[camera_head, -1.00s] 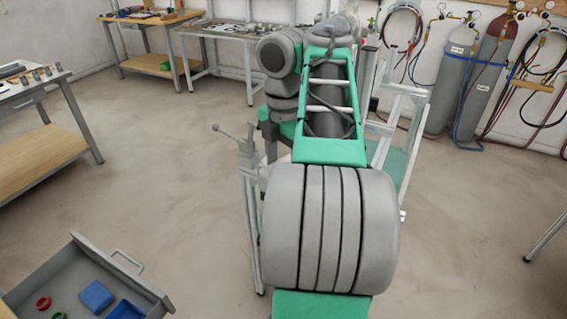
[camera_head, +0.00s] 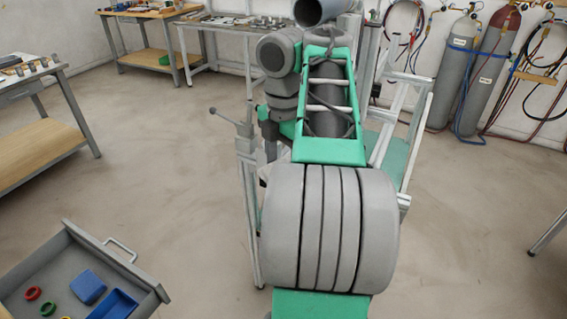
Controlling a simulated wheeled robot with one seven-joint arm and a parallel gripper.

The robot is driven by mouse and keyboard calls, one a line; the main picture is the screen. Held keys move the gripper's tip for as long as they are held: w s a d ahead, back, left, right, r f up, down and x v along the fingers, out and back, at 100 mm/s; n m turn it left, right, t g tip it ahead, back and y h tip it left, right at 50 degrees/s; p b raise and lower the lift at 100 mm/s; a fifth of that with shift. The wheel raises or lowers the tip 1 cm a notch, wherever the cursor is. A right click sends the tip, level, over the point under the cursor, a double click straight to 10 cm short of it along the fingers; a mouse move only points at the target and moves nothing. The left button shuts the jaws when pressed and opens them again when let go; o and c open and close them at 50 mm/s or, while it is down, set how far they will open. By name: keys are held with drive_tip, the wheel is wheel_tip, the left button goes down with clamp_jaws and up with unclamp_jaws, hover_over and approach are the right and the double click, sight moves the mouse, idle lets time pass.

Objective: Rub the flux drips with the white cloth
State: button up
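My arm fills the middle of the head view and hides much of what is behind it. My gripper is not in view. I cannot make out the white cloth or any flux drips. A pale metal frame (camera_head: 403,110) stands just behind and to the right of my arm, partly hidden by it. A clamp-like fixture with a bar handle (camera_head: 240,128) stands close to the left of my arm on a metal leg.
An open grey drawer (camera_head: 128,262) at lower left holds red and green rings and blue pieces. A bench (camera_head: 35,150) stands at left, two more benches (camera_head: 150,62) at the back. Gas cylinders (camera_head: 490,75) stand at back right. The floor (camera_head: 150,180) between is clear.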

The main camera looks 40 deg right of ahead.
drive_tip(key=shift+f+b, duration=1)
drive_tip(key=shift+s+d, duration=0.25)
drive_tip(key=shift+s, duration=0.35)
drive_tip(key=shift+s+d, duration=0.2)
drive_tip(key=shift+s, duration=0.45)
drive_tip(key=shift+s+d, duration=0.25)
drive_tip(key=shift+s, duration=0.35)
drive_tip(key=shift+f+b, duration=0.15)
drive_tip(key=shift+b, duration=0.15)
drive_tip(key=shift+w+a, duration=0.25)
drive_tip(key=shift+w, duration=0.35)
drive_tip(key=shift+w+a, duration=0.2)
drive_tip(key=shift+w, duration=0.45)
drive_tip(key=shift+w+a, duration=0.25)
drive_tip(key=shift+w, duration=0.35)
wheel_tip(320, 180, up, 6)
drive_tip(key=p, duration=0.6)
